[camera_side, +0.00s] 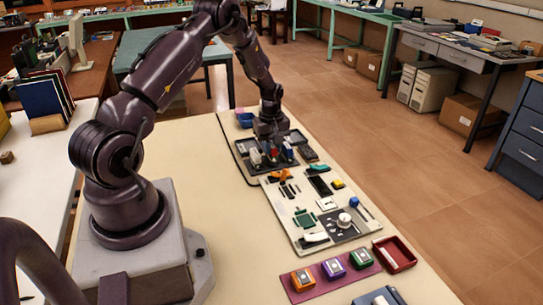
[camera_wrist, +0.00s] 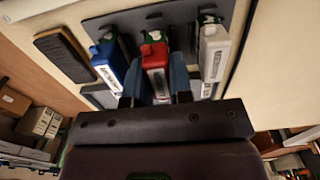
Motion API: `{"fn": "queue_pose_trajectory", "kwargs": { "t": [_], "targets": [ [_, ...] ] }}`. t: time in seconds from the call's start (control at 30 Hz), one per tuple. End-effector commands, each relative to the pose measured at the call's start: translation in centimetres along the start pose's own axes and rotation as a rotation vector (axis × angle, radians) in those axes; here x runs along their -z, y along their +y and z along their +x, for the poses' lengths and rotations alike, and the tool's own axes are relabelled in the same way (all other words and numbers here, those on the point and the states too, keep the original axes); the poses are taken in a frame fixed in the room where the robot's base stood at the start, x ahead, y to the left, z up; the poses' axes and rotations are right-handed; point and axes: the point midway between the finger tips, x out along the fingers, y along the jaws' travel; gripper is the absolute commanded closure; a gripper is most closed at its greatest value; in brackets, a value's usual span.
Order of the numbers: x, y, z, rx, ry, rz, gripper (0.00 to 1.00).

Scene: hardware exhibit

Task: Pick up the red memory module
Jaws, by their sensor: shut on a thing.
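The red memory module (camera_wrist: 154,57) is in the middle of the wrist view, with a pale label on its front. My gripper (camera_wrist: 158,84) is shut on it, with a finger on each side. A blue module (camera_wrist: 109,66) stands to its left and a white module (camera_wrist: 213,52) to its right, both apart from it. In the side view my gripper (camera_side: 271,150) is down at the dark tray at the far end of the table, and the red module (camera_side: 274,153) shows only as a small patch there. I cannot tell whether its lower end is still seated.
A black flat pad (camera_wrist: 63,54) lies left of the modules. In the side view a pale board (camera_side: 287,217) with tools and small parts lies nearer, then a maroon mat (camera_side: 333,279) with coloured blocks and a red tray (camera_side: 394,254). The table left of the board is clear.

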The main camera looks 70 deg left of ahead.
Motion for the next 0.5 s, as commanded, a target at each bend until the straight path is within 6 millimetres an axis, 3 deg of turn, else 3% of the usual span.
{"fn": "queue_pose_trajectory", "kwargs": {
  "t": [0.5],
  "targets": [
    [0.0, 0.0, -4.2, -0.001, 0.001, -0.001, 0.98]
  ]
}}
